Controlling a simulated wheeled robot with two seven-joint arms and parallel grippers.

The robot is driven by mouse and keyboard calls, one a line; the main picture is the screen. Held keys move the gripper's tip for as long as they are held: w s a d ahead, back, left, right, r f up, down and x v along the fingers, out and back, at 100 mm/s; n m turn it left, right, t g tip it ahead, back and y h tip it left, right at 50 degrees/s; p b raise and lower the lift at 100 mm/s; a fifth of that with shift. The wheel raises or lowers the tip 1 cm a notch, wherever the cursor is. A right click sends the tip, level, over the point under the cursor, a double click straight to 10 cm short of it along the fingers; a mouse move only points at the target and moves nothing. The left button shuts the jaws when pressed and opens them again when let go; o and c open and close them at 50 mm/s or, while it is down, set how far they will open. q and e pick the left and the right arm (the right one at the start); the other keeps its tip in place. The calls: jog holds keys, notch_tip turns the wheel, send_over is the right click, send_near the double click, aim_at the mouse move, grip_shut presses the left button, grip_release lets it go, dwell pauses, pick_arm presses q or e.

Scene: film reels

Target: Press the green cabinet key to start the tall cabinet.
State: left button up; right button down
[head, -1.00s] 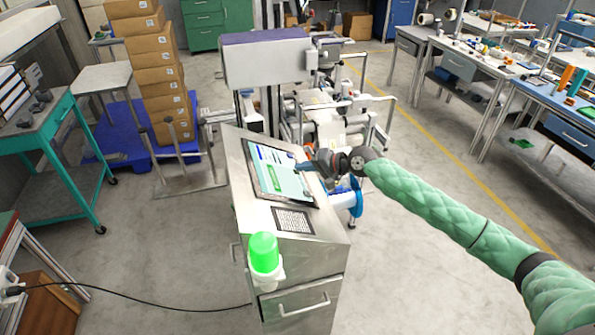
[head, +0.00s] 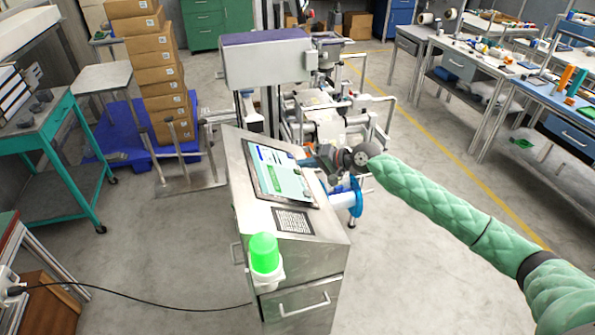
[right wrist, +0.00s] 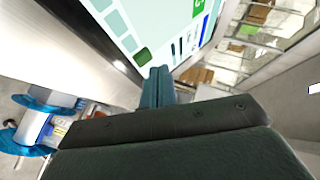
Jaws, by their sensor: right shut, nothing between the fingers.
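The touch screen (head: 285,180) lies on the sloped top of a steel console. My right gripper (head: 304,162) is shut and empty at the screen's upper right edge. In the right wrist view its shut fingertips (right wrist: 157,72) are beside the screen's edge. My left gripper is out of view.
A lit green lamp (head: 264,254) is on the console's (head: 315,255) front corner. A machine with a grey-purple head (head: 267,60) stands behind it. A blue-flanged reel (head: 352,198) is right of the console. Stacked cartons (head: 157,75) stand at left. Floor on the right is clear.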

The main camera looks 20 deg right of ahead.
jog(key=shift+r, duration=0.1)
jog(key=shift+d+r+p, duration=0.3)
jog(key=shift+d+r, duration=0.15)
jog(key=shift+r, duration=0.25)
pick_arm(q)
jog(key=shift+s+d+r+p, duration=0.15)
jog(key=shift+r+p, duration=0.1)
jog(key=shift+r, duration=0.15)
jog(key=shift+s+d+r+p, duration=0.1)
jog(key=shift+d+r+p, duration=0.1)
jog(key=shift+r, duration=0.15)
pick_arm(e)
jog(key=r, duration=0.1)
jog(key=d+r, duration=0.1)
jog(key=shift+d+r, duration=0.3)
jog(key=shift+r, duration=0.1)
